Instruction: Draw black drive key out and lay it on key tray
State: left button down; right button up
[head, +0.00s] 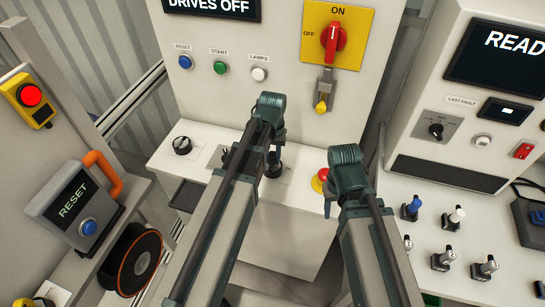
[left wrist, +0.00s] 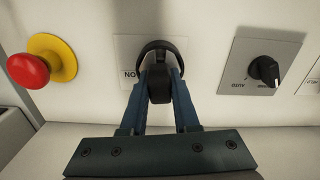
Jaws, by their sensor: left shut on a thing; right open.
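My left gripper (head: 276,155) is over the white console and shut on the black drive key (head: 273,169). In the left wrist view its two blue fingers (left wrist: 158,90) close on the sides of the black key (left wrist: 159,84). The key is in front of a dark round ring (left wrist: 160,52) on a pale plate; I cannot tell how deep it sits. A dark, flat, tray-like piece (head: 186,196) at the console's left end may be the key tray. My right gripper (head: 328,207) is open, right of the console's emergency stop; its fingers are small and partly hidden.
A red and yellow emergency stop (left wrist: 40,62) and a grey selector plate (left wrist: 262,70) flank the key. A black knob (head: 182,145) stands further left on the console. A yellow panel with a red switch (head: 333,40) is above. Several toggles (head: 445,258) stand at right.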

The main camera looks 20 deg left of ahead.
pick_arm(q)
jog(key=shift+r, duration=0.1)
jog(key=shift+r+p, duration=2.4)
jog(key=shift+p, duration=0.05)
notch_tip(320, 180, up, 5)
jog(key=p, duration=0.5)
